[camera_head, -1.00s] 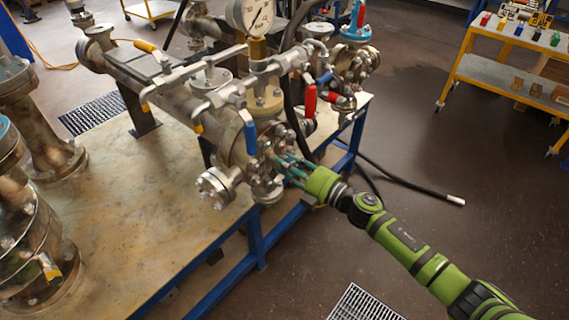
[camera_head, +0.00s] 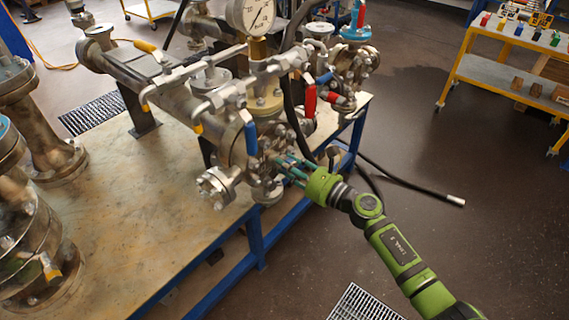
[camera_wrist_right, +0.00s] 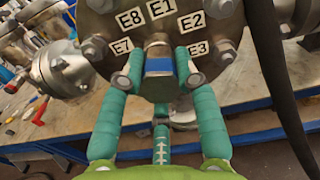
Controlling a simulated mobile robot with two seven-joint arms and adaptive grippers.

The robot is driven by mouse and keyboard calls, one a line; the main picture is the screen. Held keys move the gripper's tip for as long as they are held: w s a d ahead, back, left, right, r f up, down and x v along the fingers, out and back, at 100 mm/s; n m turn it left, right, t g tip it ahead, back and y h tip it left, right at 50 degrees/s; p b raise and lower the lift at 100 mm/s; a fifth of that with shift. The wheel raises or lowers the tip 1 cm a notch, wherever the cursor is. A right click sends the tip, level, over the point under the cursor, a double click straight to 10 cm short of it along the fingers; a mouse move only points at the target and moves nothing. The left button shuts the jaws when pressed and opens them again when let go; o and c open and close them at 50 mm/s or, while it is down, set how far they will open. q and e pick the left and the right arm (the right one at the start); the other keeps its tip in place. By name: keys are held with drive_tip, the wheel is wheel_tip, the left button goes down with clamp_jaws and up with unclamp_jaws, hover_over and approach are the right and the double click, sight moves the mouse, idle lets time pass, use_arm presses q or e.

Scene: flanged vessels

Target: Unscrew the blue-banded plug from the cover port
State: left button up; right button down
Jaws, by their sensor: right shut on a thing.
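The blue-banded plug (camera_wrist_right: 159,70) sticks out of the cover (camera_wrist_right: 160,15) in the right wrist view, below the labels E1, E2, E3, E7 and E8. It is a metal plug with a blue band. My right gripper (camera_wrist_right: 164,75) is shut on it, with a teal finger on each side and a third finger below. In the head view my right gripper (camera_head: 285,167) reaches the vessel's end from the right, and the plug is hidden there by the fingers and fittings. My left gripper is not in view.
Blue-handled (camera_head: 251,139) and red-handled (camera_head: 310,101) valves stand close above the gripper. A pressure gauge (camera_head: 255,14) rises behind. A black hose (camera_wrist_right: 280,80) hangs close to the right of the fingers. The floor (camera_head: 480,210) to the right is mostly clear.

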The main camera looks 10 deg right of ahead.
drive_tip(key=n, duration=0.5)
drive_tip(key=c, duration=0.8)
unclamp_jaws()
drive_tip(key=shift+s+d, duration=0.1)
drive_tip(key=v, duration=1.1)
drive_tip(key=shift+s+d, duration=0.25)
drive_tip(key=shift+s, duration=0.05)
drive_tip(key=shift+c, duration=0.4)
drive_tip(key=w+a+m, duration=0.2)
drive_tip(key=w+m, duration=0.1)
drive_tip(key=m, duration=0.1)
drive_tip(key=w+a+m+p, duration=0.1)
drive_tip(key=w+a+m, duration=0.2)
drive_tip(key=w+a+m+p, duration=0.1)
drive_tip(key=w+a+m, duration=0.1)
drive_tip(key=w+m, duration=0.1)
drive_tip(key=shift+w+a+m, duration=0.2)
drive_tip(key=shift+w+m, duration=0.05)
drive_tip(key=shift+m, duration=0.55)
